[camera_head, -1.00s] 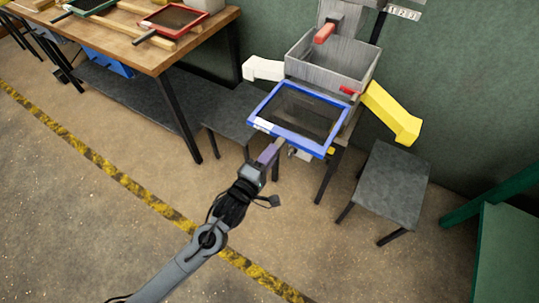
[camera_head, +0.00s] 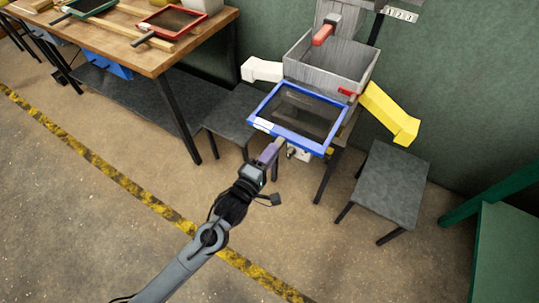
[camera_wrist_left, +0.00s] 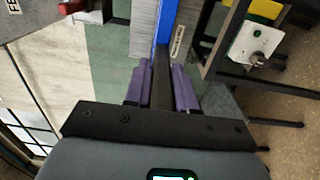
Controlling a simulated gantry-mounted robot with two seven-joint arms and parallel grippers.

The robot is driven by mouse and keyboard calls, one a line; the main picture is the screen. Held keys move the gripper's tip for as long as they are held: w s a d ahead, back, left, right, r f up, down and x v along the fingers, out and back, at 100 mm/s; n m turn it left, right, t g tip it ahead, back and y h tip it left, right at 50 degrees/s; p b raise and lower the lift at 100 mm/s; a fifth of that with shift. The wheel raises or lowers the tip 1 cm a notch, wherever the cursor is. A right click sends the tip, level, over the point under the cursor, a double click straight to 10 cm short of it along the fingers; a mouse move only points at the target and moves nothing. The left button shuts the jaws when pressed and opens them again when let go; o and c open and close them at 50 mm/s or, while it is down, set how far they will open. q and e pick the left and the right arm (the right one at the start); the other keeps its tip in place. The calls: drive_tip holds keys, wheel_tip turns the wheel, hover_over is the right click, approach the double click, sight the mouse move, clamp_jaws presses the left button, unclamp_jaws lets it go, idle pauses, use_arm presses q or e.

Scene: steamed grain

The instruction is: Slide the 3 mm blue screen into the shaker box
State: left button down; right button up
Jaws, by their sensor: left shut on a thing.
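The blue screen (camera_head: 267,125), a blue frame around dark mesh, is held roughly level in front of the grey shaker box (camera_head: 345,76). My left gripper (camera_head: 272,152) is shut on its handle at the near edge. In the left wrist view, the purple fingers (camera_wrist_left: 161,88) close on the dark handle, with the blue frame (camera_wrist_left: 166,22) beyond. The screen's far edge overlaps the lower front of the box in the head view; I cannot tell whether it has entered. The slot is hidden behind the screen. My right gripper is not in view.
A white chute (camera_head: 262,70) sticks out left of the box and a yellow chute (camera_head: 392,112) right, with grey stools (camera_head: 390,187) below. A wooden bench (camera_head: 150,50) at upper left holds a red screen (camera_head: 172,20) and a green screen (camera_head: 88,8). A small control box (camera_wrist_left: 252,43) is nearby.

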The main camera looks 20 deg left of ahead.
sight(282, 138)
use_arm(q)
drive_tip(key=shift+w+d+r, duration=0.1)
drive_tip(key=shift+w+d, duration=0.1)
drive_tip(key=shift+w, duration=0.95)
drive_tip(key=shift+w, duration=0.15)
drive_tip(key=shift+w+d, duration=0.25)
drive_tip(key=shift+w, duration=1.05)
drive_tip(key=shift+w, duration=0.15)
